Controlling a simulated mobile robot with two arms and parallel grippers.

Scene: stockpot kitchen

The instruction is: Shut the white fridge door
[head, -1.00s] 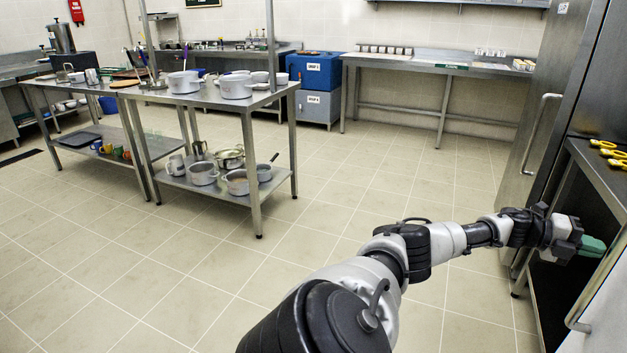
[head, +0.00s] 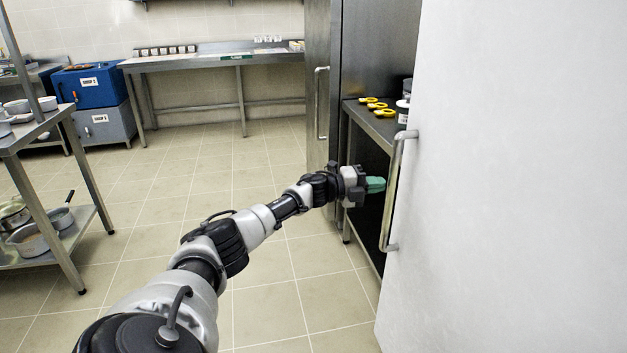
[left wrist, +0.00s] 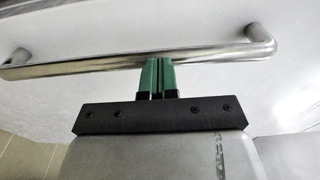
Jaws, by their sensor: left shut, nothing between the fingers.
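The white fridge door (head: 520,190) fills the right side of the head view, with its upright metal bar handle (head: 391,225) near its left edge. The fridge body is out of the frame, so I cannot tell how wide the door stands open. My left gripper (head: 378,185) has its green fingers together and empty, just left of the handle. In the left wrist view, the shut fingertips (left wrist: 158,66) are right at the handle bar (left wrist: 70,68), overlapping its lower edge; I cannot tell if they touch. White door surface (left wrist: 120,25) shows behind the bar. My right gripper is not in view.
A steel shelf table (head: 362,118) with yellow-handled items (head: 377,107) stands beyond the gripper, beside a tall steel cabinet (head: 340,60). A pot rack (head: 60,230) stands at left. Tiled floor (head: 265,280) between is clear.

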